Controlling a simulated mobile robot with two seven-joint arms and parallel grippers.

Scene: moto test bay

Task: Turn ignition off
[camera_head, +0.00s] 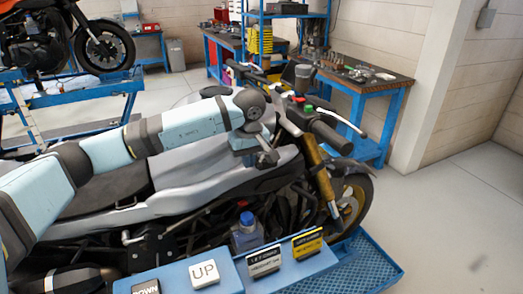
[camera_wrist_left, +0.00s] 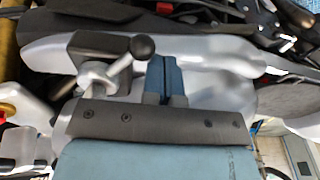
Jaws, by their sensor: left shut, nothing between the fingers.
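The motorcycle (camera_head: 190,165) stands in front of me with its handlebar to the right. On its side, a dark block with a silver lever and black ball knob, which looks like the ignition switch (camera_wrist_left: 105,70), shows in the left wrist view. A small dark part in the head view (camera_head: 268,158) appears to be the same thing. My left gripper (camera_head: 248,157) is beside it, over the grey bodywork. Its blue fingers (camera_wrist_left: 165,72) are shut and empty, just right of the knob in the wrist view and apparently apart from it. My right gripper is out of view.
A blue panel (camera_head: 228,278) with UP, DOWN and other labelled buttons runs along the front. The handlebar grip (camera_head: 332,137) and gold fork (camera_head: 319,172) lie right of my left gripper. A blue workbench (camera_head: 385,100) stands behind. Open floor lies at the right.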

